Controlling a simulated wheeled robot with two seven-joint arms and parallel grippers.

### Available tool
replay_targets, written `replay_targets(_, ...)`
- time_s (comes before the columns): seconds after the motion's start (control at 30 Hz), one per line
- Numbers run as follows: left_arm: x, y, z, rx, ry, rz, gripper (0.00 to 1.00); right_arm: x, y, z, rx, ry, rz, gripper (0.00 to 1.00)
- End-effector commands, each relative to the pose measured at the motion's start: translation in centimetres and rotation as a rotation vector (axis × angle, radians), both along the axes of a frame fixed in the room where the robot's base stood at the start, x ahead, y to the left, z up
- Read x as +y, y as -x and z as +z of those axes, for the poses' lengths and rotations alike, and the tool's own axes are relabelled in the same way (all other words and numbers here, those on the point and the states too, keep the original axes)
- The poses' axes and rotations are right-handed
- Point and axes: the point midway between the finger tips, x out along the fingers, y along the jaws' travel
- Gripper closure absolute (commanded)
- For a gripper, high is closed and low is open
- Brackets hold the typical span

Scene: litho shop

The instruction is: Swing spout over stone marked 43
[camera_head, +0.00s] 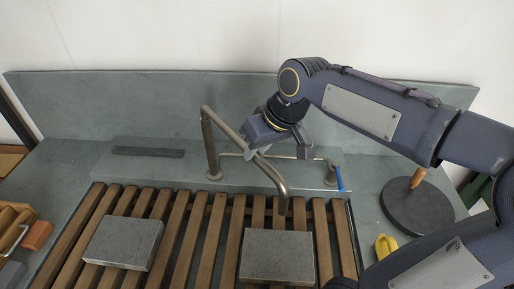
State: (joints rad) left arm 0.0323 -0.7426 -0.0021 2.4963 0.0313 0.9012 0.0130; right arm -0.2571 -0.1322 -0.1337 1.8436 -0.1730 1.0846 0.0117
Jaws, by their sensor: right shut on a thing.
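The spout (230,133) is a bent metal tube. It rises from a base on the grey back ledge and slopes down to the right. Its downturned tip (284,208) hangs near the back edge of the right grey stone (277,257). A second grey stone (124,243) lies to the left on the wooden slats. No number is readable on either stone. My right gripper (257,152) is shut on the spout's sloping tube; its jaws cover part of the tube. My left gripper is not in view.
The slatted wooden rack (184,238) bears both stones, with bare slats between them. A dark round disc with a wooden handle (417,205) and a yellow object (385,246) lie at the right. A blue-handled lever (339,178) stands beside the rack's back right. A dark bar (148,152) lies on the ledge.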

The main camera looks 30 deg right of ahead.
Motion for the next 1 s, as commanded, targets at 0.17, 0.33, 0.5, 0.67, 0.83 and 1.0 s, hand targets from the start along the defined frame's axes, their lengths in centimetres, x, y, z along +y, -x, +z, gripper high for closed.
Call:
replay_targets(0.17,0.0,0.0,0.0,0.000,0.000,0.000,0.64,0.0,0.0,0.0,-0.001,0.000,0.000,1.00)
replay_targets(0.33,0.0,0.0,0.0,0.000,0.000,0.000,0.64,0.0,0.0,0.0,-0.001,0.001,-0.001,0.73)
replay_targets(0.5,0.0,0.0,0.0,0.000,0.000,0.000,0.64,0.0,0.0,0.0,-0.001,0.001,-0.001,0.59)
replay_targets(0.67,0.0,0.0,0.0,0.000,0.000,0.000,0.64,0.0,0.0,0.0,0.000,0.001,0.000,0.59)
replay_targets(0.83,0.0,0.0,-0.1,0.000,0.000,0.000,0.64,-0.3,0.3,0.9,-0.004,0.000,-0.002,0.59)
replay_targets(1.0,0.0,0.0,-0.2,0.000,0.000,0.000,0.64,-0.9,1.2,3.5,-0.007,0.000,-0.003,0.59)
